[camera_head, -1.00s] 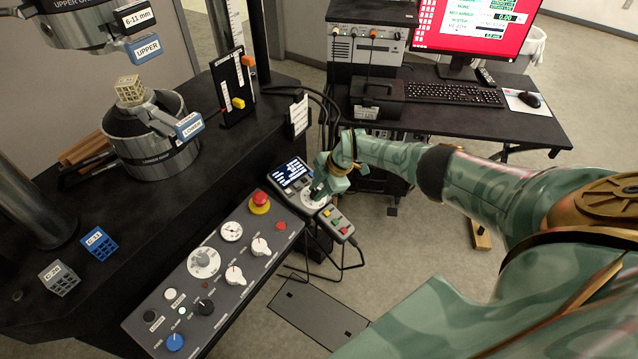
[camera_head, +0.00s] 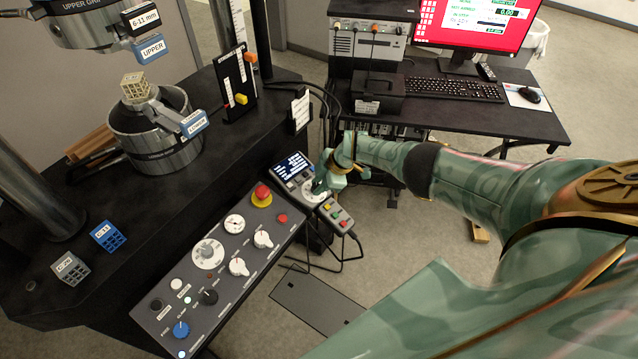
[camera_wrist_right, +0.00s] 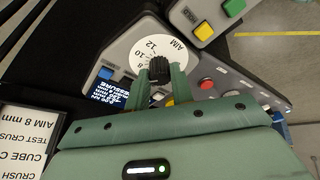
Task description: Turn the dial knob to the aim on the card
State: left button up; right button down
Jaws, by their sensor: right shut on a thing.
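The black ribbed dial knob (camera_wrist_right: 159,69) stands on a white dial face (camera_wrist_right: 150,47) marked with 8, 10, 12 and AIM. My right gripper (camera_wrist_right: 160,72) is shut on the knob, one finger on each side. In the head view my right gripper (camera_head: 321,186) reaches the handset (camera_head: 326,204) from the right and hides the knob; part of the white dial face (camera_head: 311,194) shows. The card (camera_wrist_right: 24,142) at the lower left of the wrist view reads AIM 8 mm. The knob's exact pointing is too small to tell. My left gripper is out of view.
The handset has a lit screen (camera_head: 291,166) and coloured buttons. Left of it is the control panel (camera_head: 214,282) with a red stop button (camera_head: 262,195). A press holds a lattice cube (camera_head: 136,86) on its lower platen. A desk (camera_head: 470,118) stands behind.

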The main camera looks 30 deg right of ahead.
jog(key=c, duration=1.2)
grip_release()
jog(key=shift+r, duration=0.1)
jog(key=p+v, duration=1.2)
jog(key=v, duration=0.4)
